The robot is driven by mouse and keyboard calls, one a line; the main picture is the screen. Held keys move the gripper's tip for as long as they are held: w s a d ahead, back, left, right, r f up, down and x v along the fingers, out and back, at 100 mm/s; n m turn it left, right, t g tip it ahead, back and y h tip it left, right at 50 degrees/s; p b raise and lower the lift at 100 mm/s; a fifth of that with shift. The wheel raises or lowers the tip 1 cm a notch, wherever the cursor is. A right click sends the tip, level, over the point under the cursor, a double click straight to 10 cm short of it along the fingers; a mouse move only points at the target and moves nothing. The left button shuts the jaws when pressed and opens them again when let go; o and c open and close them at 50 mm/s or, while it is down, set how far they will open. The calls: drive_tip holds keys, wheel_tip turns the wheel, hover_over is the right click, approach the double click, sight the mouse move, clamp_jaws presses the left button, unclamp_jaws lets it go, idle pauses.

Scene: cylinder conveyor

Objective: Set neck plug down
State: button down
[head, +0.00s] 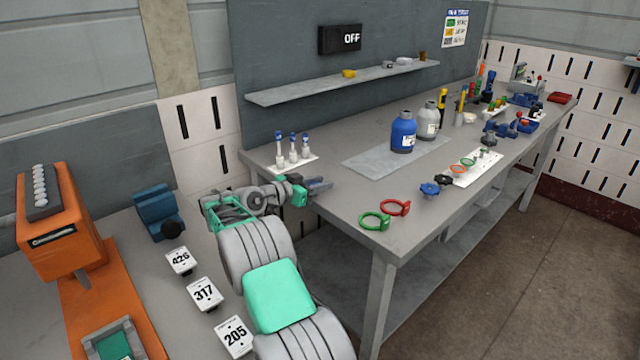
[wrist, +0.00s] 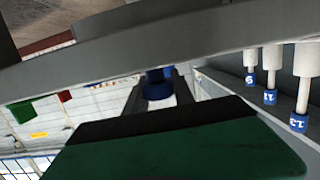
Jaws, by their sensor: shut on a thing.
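My gripper (head: 318,186) is at the left end of the long grey bench, just right of and below a white plate with three blue-topped stands. In the wrist view its grey fingers (wrist: 158,98) are shut on a small blue part with a pale face, the neck plug (wrist: 157,88). The dark and green body of my gripper hides part of it. In the head view the plug is too small to make out between the fingers. The three white stands with numbered blue tops (head: 293,150) also show at the right of the wrist view (wrist: 270,96).
The long bench (head: 330,215) has bare room right of my gripper. A green ring (head: 374,221) and a red ring (head: 396,208) lie near its front edge. A blue bottle (head: 403,133) stands farther back. A shelf (head: 340,82) hangs above. An orange machine (head: 62,235) stands left.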

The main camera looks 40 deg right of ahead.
drive_tip(key=c, duration=1.5)
unclamp_jaws()
drive_tip(key=shift+f, duration=0.1)
drive_tip(key=o, duration=0.4)
drive_tip(key=shift+o, duration=0.2)
